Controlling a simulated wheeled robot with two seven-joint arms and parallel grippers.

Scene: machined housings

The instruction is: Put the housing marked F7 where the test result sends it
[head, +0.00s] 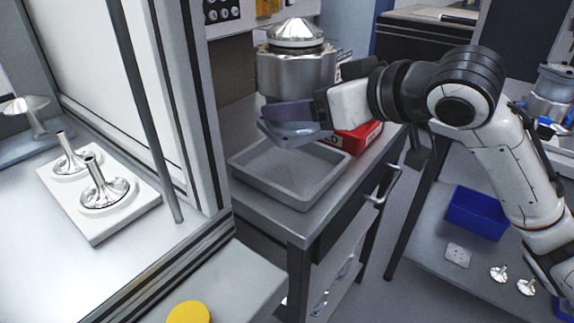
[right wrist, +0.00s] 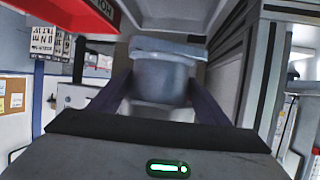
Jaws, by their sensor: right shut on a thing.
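My right gripper (head: 300,112) reaches in from the right and is shut on a grey metal housing (head: 296,72). The housing is upright, with a shiny conical top and a wide flange below the fingers. The right wrist view shows the housing (right wrist: 165,78) between both fingers. No F7 mark is readable on it. It is over the back part of an empty grey tray (head: 288,195) on a cabinet top; I cannot tell whether it touches. My left gripper is out of view.
At left, a white block (head: 128,219) with shiny flared metal parts lies behind a frame with a dark post (head: 145,105). A yellow round cap (head: 189,312) is in front. At right are a blue bin (head: 476,212) and another metal housing (head: 553,84).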

